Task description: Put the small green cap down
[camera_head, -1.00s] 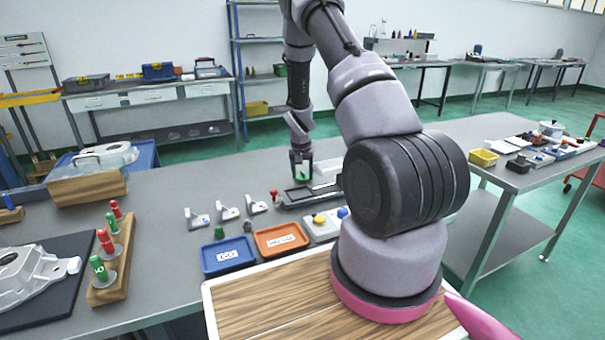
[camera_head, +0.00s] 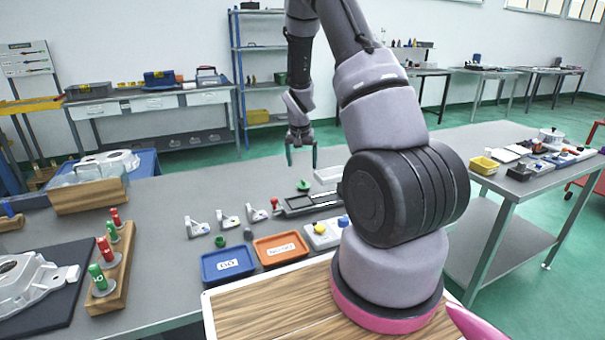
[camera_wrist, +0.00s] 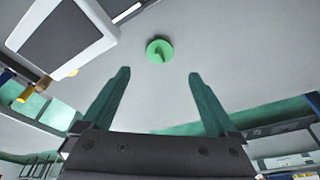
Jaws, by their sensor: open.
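The small green cap (camera_head: 303,186) lies on the grey bench top, just beyond the dark tray-like fixture. In the wrist view the cap (camera_wrist: 159,50) is a round green disc with a raised ridge, alone on the grey surface and ahead of the fingertips. My gripper (camera_head: 301,157) hangs above the cap with its green fingers spread and nothing between them. In the wrist view the open fingers of my gripper (camera_wrist: 159,75) stand apart from the cap, with a clear gap.
A dark fixture (camera_head: 300,205) lies close in front of the cap, and a pale block (camera_head: 330,174) to its right. A blue tray (camera_head: 228,263), an orange tray (camera_head: 281,249) and several small metal brackets stand nearer. Bench space left of the cap is clear.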

